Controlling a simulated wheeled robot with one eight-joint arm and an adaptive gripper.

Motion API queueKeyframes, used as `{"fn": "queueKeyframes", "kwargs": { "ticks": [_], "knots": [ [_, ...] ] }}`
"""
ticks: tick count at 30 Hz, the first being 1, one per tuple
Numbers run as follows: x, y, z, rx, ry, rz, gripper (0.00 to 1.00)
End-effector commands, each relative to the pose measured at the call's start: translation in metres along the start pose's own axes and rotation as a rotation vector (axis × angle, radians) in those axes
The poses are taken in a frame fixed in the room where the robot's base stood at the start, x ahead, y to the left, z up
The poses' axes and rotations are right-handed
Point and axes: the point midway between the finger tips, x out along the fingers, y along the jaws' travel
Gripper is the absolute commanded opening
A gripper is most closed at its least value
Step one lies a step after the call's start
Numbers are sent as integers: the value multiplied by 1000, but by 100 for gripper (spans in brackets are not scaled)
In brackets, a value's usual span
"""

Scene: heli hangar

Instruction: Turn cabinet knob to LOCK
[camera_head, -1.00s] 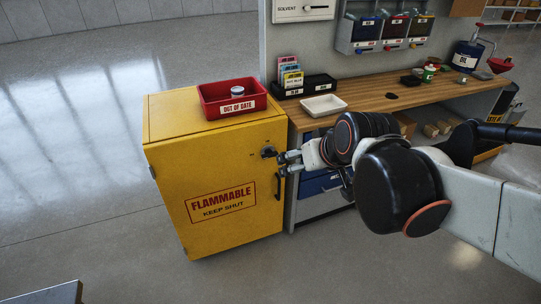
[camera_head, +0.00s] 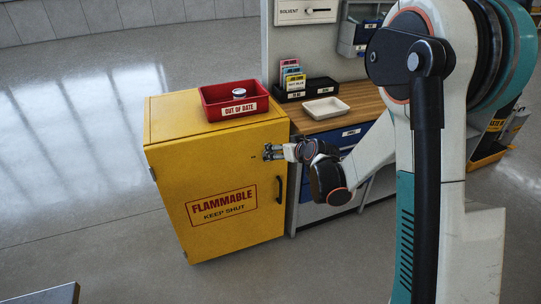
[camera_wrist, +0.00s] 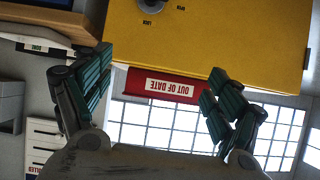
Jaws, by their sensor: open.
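The yellow cabinet (camera_head: 165,180) stands shut, with a dark handle (camera_head: 280,190) on its door. In the wrist view the picture is upside down, and the cabinet face (camera_wrist: 230,40) shows a round grey knob (camera_wrist: 151,4) with LOCK and OPEN lettering beside it. The knob is cut off by the top edge, so I cannot tell its setting. My gripper (camera_head: 270,152) is at the door's upper right, over the knob area and hiding the knob in the head view. In the wrist view my gripper (camera_wrist: 158,72) is open, fingers apart, with nothing between them.
A red OUT OF DATE bin (camera_head: 222,112) with a small round item (camera_head: 239,93) sits on the cabinet. The wooden bench (camera_head: 368,98) to the right holds a white tray (camera_head: 326,108) and a dark card holder (camera_head: 305,90). Floor left of the cabinet is clear.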

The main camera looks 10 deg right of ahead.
Motion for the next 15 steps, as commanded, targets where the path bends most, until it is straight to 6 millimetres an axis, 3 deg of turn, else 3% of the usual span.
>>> {"fn": "queueKeyframes", "kwargs": {
  "ticks": [1,6,15],
  "knots": [
    [16,5,10,-3,15,2,85],
    [57,18,42,-11,67,9,85],
    [94,30,84,-21,124,22,85]
  ]
}}
